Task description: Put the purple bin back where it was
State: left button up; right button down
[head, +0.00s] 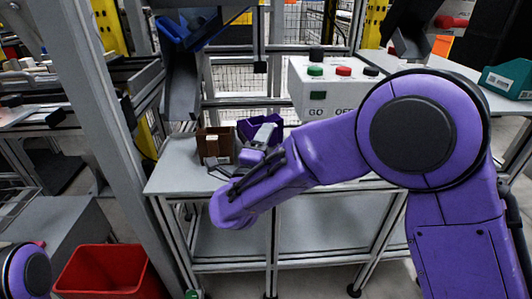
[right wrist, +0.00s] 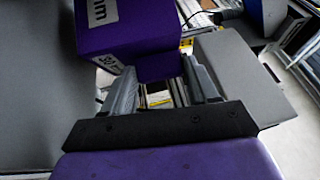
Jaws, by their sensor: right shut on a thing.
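The purple bin (head: 246,127) is at the back of the grey table, just right of the brown bin (head: 212,133). My right gripper (head: 265,135) is at the purple bin and partly covers it. In the right wrist view the purple bin (right wrist: 140,38), with white labels, reaches between the fingers of the right gripper (right wrist: 160,72), which is shut on it. I cannot tell whether the bin rests on the table or hangs just above it. My left gripper is out of view; only a piece of my left arm shows at bottom left.
The grey table (head: 170,179) has bare room at its front left. A white control box (head: 325,88) with buttons stands behind my right arm. A red bin (head: 108,273) is on the floor at lower left. A grey post (head: 90,100) rises left of the table.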

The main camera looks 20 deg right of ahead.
jog(key=shift+f, duration=1.25)
jog(key=shift+c, duration=1.4)
grip_release()
jog(key=shift+r, duration=0.15)
jog(key=shift+s+a, duration=0.2)
jog(key=shift+a, duration=0.05)
jog(key=v, duration=1.1)
jog(key=shift+s+p, duration=0.2)
jog(key=shift+p, duration=0.25)
